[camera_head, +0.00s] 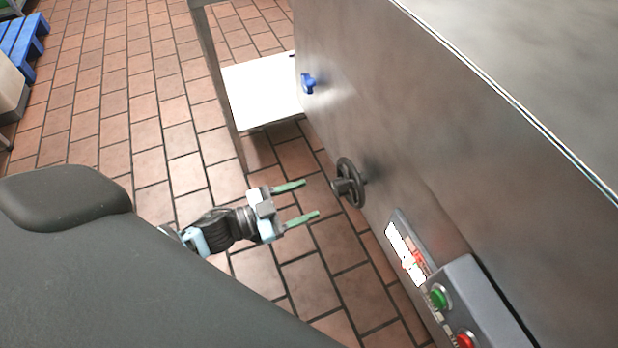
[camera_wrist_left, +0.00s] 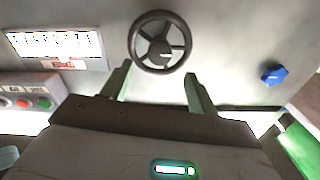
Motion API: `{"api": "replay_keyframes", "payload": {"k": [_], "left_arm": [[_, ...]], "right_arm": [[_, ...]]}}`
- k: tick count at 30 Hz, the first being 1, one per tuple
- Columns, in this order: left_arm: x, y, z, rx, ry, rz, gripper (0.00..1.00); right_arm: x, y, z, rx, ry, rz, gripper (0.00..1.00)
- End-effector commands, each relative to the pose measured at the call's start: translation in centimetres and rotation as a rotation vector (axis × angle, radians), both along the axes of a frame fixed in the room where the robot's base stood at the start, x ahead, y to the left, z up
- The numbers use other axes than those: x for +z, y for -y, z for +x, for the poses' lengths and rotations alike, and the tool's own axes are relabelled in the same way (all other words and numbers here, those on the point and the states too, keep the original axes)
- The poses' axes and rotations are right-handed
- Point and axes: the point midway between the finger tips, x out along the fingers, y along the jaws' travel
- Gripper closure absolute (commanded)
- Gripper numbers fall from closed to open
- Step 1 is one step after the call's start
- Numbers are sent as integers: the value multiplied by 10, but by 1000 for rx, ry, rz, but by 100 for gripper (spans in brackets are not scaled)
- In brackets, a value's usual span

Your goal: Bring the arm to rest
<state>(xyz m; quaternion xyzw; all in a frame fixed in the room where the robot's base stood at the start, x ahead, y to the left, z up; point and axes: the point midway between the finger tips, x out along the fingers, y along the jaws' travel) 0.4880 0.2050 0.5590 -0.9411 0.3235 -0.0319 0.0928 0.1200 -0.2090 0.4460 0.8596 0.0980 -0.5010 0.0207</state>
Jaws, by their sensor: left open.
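My left gripper (camera_head: 304,200) reaches in from the left in the head view. Its two green fingers are apart with nothing between them, pointing at a black handwheel (camera_head: 350,183) on the side of a steel machine (camera_head: 440,120). The fingertips look a little short of the wheel. In the left wrist view the fingers (camera_wrist_left: 157,85) stand apart below the handwheel (camera_wrist_left: 160,42), which has a round rim with spokes. My right gripper is in neither view.
A blue knob (camera_head: 309,83) sits farther along the machine's side. A control box with a green button (camera_head: 439,297) and a red button (camera_head: 466,340) is nearer. A white shelf (camera_head: 262,90) and a blue pallet (camera_head: 22,42) stand farther back. Tiled floor (camera_head: 110,110) lies open on the left.

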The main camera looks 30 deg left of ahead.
Motion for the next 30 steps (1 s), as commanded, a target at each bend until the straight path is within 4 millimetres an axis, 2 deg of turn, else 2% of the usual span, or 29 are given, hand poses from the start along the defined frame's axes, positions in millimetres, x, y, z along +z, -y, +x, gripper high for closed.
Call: {"api": "replay_keyframes", "payload": {"k": [14,17,20,23,30], "left_arm": [[0,0,0,1,-1,0,41],[-6,1,-8,19,-19,-3,41],[-20,3,-27,75,-73,-7,41],[-42,4,-61,165,-171,-5,41],[-92,-1,-169,371,-489,59,41]], "right_arm": [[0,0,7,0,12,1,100],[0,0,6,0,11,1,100],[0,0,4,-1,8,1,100],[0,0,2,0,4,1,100],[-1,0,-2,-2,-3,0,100]]}}
